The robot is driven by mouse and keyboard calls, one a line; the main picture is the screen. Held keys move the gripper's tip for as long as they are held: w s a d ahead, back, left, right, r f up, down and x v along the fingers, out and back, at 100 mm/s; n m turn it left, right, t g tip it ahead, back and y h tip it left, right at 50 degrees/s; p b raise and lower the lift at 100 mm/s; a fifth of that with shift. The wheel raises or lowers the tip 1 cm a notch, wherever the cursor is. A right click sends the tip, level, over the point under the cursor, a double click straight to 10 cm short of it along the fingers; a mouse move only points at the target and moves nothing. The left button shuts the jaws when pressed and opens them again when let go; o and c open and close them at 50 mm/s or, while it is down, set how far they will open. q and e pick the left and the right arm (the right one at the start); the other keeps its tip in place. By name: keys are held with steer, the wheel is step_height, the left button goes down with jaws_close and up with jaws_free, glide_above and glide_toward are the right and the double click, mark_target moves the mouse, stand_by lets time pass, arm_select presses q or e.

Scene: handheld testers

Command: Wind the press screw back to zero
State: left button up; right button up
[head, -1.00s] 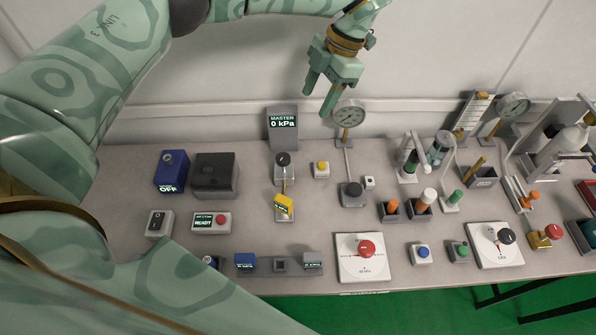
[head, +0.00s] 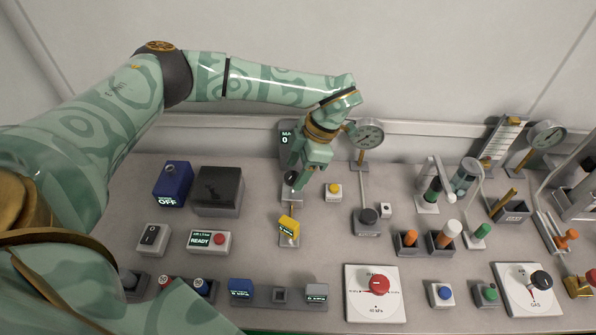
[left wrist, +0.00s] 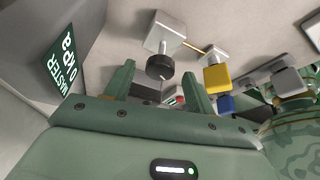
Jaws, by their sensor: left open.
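The press screw appears to be the black round knob (head: 291,177) on a small grey metal block (head: 290,197) at the back of the bench. In the left wrist view the black knob (left wrist: 160,67) sits on the pale block (left wrist: 165,33), in front of and between the open fingers. My left gripper (head: 297,177) is open, pointing down at the knob; I cannot tell whether the fingers touch it. The MASTER display (head: 286,141) is partly hidden by the gripper; the left wrist view shows this display (left wrist: 62,70) reading 0 kPa.
A blue box (head: 173,184) and a dark box (head: 217,190) stand left. A red knob (head: 377,285) on a white plate is at the front.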

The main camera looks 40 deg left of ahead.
arm_select(q)
steer(key=shift+s+a+f, duration=0.1)
steer(key=shift+f, duration=0.25)
steer(key=c, duration=1)
steer(key=shift+r, duration=0.1)
arm_select(e)
steer(key=shift+r, duration=0.1)
arm_select(q)
steer(key=shift+r+n+h+p, duration=0.15)
steer(key=shift+n+h+p, duration=0.15)
steer(key=shift+n+p, duration=0.6)
steer(key=shift+a+n+h+p, duration=0.1)
steer(key=shift+n+h+p, duration=0.2)
steer(key=shift+n+p, duration=0.35)
steer(key=shift+a+n+g+h+p, duration=0.1)
steer(key=shift+n+g+h+p, duration=0.5)
steer(key=shift+n, duration=0.85)
arm_select(e)
steer(key=shift+w+a+r, duration=0.1)
steer(key=shift+w+r, duration=0.2)
steer(key=shift+r, duration=0.4)
steer(key=shift+w+d+r, duration=0.1)
steer(key=shift+w+r, duration=0.15)
steer(key=shift+r, duration=0.4)
steer(key=shift+w+a+r, duration=0.1)
steer(key=shift+w+r, duration=0.2)
steer(key=shift+r, duration=0.4)
